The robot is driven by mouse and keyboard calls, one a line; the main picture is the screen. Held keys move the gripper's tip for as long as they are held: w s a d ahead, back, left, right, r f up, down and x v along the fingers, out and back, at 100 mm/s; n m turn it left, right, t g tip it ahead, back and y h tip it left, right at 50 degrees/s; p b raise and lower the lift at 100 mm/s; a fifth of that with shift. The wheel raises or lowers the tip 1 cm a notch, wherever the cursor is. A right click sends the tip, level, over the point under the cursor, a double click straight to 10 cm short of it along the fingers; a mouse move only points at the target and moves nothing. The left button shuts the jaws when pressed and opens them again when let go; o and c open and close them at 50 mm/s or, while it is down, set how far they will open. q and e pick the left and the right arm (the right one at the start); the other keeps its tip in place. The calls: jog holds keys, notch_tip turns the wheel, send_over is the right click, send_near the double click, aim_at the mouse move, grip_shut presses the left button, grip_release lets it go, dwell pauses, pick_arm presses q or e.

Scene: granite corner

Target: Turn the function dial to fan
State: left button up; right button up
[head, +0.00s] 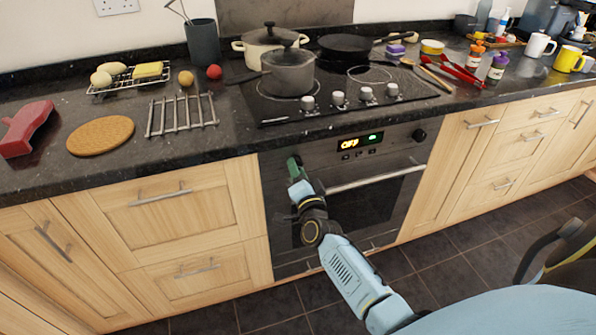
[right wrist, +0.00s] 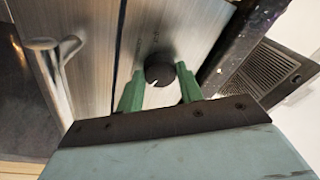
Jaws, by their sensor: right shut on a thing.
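The oven (head: 350,190) is built in under the hob. Its lit panel display (head: 361,143) reads "OFF" in amber, with a small green readout beside it. My right gripper (head: 294,166) is at the left end of the oven's panel and hides the dial there in the head view. In the right wrist view the black round function dial (right wrist: 158,70) sits between the green fingers, and the gripper is shut on it. A pale pointer mark shows on its lower edge. A second black dial (head: 419,135) is at the panel's right end. My left gripper is out of view.
The oven door's bar handle (head: 375,179) runs just below the panel, right of my gripper. The dark worktop edge overhangs above. Pots (head: 287,73) and a black pan (head: 345,46) stand on the hob. The floor before the oven is clear.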

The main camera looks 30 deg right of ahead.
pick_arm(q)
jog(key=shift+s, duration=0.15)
pick_arm(e)
jog(key=shift+m, duration=0.5)
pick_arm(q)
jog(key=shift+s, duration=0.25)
pick_arm(e)
jog(key=o, duration=1)
jog(key=shift+s+a, duration=0.15)
jog(key=shift+s, duration=0.3)
pick_arm(q)
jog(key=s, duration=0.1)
jog(key=p, duration=0.1)
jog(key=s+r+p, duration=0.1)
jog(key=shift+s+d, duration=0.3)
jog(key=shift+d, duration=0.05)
pick_arm(e)
jog(key=v, duration=1.2)
jog(key=shift+s+a, duration=0.2)
jog(key=shift+f, duration=0.1)
